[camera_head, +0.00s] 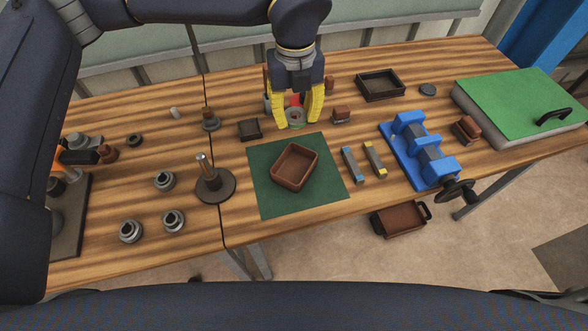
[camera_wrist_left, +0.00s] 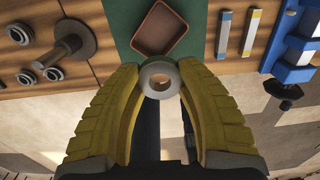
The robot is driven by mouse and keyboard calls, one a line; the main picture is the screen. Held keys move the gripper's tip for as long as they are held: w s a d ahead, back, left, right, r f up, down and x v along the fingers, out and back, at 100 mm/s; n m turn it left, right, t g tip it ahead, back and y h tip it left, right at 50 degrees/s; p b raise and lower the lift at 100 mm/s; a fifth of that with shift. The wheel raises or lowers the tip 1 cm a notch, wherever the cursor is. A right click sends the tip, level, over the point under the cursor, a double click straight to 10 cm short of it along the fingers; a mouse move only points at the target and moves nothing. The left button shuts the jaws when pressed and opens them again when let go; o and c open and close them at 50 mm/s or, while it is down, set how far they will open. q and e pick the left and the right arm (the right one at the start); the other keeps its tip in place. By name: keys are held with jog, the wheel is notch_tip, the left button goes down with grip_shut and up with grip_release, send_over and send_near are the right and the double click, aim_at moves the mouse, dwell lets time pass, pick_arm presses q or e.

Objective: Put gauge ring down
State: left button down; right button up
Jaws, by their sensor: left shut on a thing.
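The gauge ring (camera_head: 296,117) is a grey ring with a round hole. My left gripper (camera_head: 297,118) comes down from the back and is shut on it, behind the green mat (camera_head: 262,196). In the left wrist view the ring (camera_wrist_left: 159,68) sits between the yellow fingertips (camera_wrist_left: 160,75), its hole facing the camera. How high the ring is above the table I cannot tell. My right gripper does not show in either view.
A brown tray (camera_head: 278,180) lies on the mat. Small dark tray (camera_head: 250,130) and brown block (camera_head: 341,115) flank the gripper. A spindle on a round base (camera_head: 214,186) stands left. A blue vise (camera_head: 420,150) stands right, beside two small bars.

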pick_arm(q)
jog(key=n, duration=0.9)
send_near(294, 170)
notch_tip(294, 170, down, 8)
jog(key=shift+d+r, duration=0.1)
jog(key=shift+d, duration=0.05)
dwell(0.5)
jog(key=c, duration=0.9)
grip_release()
jog(key=shift+c, duration=0.2)
jog(key=shift+o, duration=0.2)
notch_tip(294, 170, up, 12)
jog(key=shift+o, duration=0.5)
jog(key=o, duration=0.8)
